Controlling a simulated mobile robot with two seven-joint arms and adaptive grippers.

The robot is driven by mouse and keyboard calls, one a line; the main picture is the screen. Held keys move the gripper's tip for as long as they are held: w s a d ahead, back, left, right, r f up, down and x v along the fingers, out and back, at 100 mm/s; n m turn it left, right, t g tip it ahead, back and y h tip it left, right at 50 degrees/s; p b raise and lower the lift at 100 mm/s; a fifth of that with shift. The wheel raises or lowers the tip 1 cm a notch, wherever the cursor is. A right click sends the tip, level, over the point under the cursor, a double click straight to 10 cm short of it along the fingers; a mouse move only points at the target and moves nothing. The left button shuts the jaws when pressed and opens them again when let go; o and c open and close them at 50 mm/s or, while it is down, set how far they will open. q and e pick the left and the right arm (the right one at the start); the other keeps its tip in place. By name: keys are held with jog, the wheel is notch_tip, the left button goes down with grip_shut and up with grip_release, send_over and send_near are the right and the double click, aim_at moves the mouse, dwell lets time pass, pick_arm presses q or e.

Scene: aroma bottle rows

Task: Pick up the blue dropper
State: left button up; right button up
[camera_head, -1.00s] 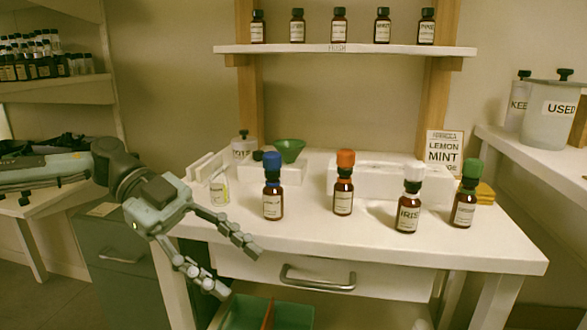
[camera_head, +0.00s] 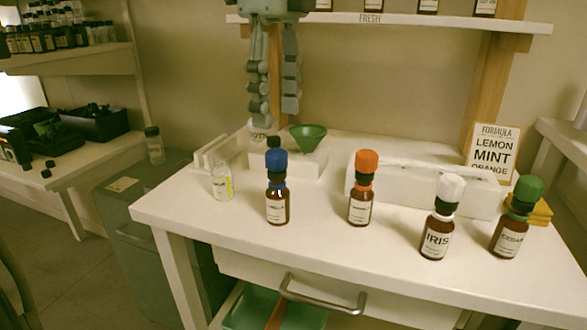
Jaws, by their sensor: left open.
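The blue dropper (camera_head: 276,161) has a blue bulb and sits upright in the neck of a brown labelled bottle (camera_head: 278,206), left of centre on the white table. My left gripper (camera_head: 276,117) hangs from the top of the view with its fingers pointing down. Its two fingers are spread apart with nothing between them. The fingertips appear above the blue dropper in the picture and apart from it; how far behind or in front they are is hard to tell. My right gripper is out of view.
Bottles with orange (camera_head: 366,162), white (camera_head: 450,187) and green (camera_head: 528,189) droppers stand to the right. A small clear bottle (camera_head: 222,182) stands to the left. A green funnel (camera_head: 308,137) and white box (camera_head: 420,190) are behind. The shelf (camera_head: 440,21) is above.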

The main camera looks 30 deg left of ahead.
aim_at(276, 151)
pick_arm(q)
jog(key=f, duration=0.4)
jog(key=s+f, duration=0.1)
jog(key=f, duration=0.2)
jog(key=shift+d+f, duration=0.1)
jog(key=shift+d, duration=0.05)
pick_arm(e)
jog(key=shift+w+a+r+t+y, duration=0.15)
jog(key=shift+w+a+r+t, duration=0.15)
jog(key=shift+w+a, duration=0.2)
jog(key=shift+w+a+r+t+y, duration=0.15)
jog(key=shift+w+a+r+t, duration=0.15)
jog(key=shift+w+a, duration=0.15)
pick_arm(q)
jog(key=c, duration=0.7)
